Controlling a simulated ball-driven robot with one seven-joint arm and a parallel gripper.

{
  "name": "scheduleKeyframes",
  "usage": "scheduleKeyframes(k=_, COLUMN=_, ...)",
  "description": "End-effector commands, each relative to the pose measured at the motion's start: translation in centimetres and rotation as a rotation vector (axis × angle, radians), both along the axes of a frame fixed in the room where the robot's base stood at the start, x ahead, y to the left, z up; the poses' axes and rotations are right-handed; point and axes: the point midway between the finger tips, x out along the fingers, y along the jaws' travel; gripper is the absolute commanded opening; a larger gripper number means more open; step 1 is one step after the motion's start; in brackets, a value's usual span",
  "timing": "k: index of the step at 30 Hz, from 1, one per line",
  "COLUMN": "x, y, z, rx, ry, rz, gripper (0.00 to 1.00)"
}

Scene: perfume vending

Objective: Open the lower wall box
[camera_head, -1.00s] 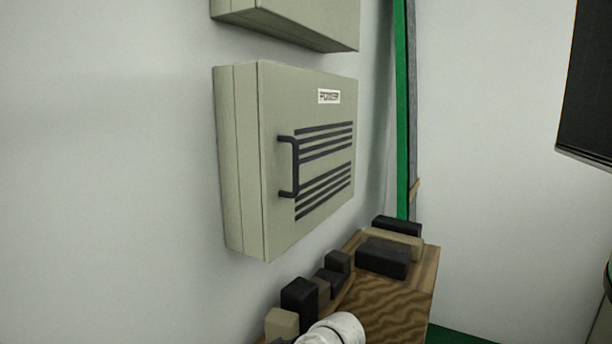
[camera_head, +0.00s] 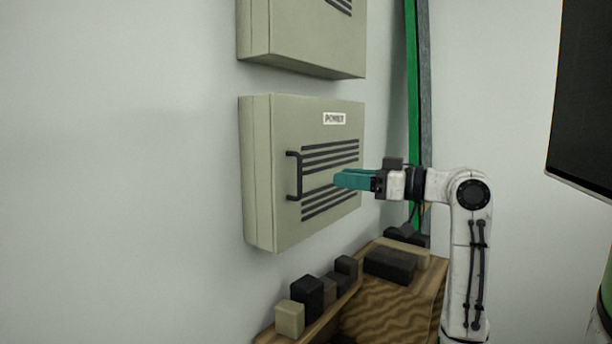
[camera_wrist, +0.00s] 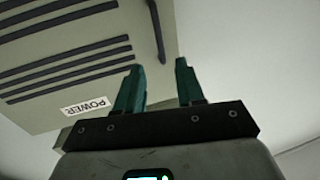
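The lower wall box (camera_head: 318,119) is a beige-grey metal box on the wall with a POWER label and dark slats. Its door looks closed. A dark bar handle (camera_head: 297,176) stands upright on the left of its front. In the wrist view the box (camera_wrist: 45,118) fills the upper left, and the handle (camera_wrist: 156,30) shows at the top, ahead of my fingers. My gripper (camera_head: 338,180) has teal fingers pointing left, in front of the box and right of the handle, apart from it. In the wrist view my gripper (camera_wrist: 158,78) is open with nothing between the fingers.
A second wall box (camera_head: 300,40) hangs above. A wooden shelf (camera_head: 385,315) below carries several dark and beige blocks (camera_head: 390,265). A green strip (camera_head: 411,80) runs up the corner. A black panel (camera_head: 585,100) is at right. The wall left of the box is bare.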

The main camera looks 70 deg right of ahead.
Motion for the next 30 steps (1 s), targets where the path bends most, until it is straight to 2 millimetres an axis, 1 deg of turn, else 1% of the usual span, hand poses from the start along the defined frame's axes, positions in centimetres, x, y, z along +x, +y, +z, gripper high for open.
scheduleKeyframes(k=9, x=5.7, y=-0.2, z=0.1, rx=0.003, ry=0.003, rz=0.003, gripper=0.38)
scheduleKeyframes(k=12, x=7.3, y=-0.2, z=0.1, rx=0.002, ry=0.003, rz=0.002, gripper=0.38)
scheduleKeyframes(k=15, x=8.5, y=-0.3, z=0.0, rx=0.003, ry=0.002, rz=0.001, gripper=0.38)
scheduleKeyframes(k=21, x=9.8, y=-0.3, z=-0.1, rx=0.002, ry=0.002, rz=0.000, gripper=0.38)
scheduleKeyframes(k=29, x=9.9, y=-0.4, z=-0.1, rx=0.002, ry=0.002, rz=0.000, gripper=0.38)
scheduleKeyframes(k=30, x=9.9, y=-0.3, z=-0.1, rx=0.002, ry=0.002, rz=0.000, gripper=0.36)
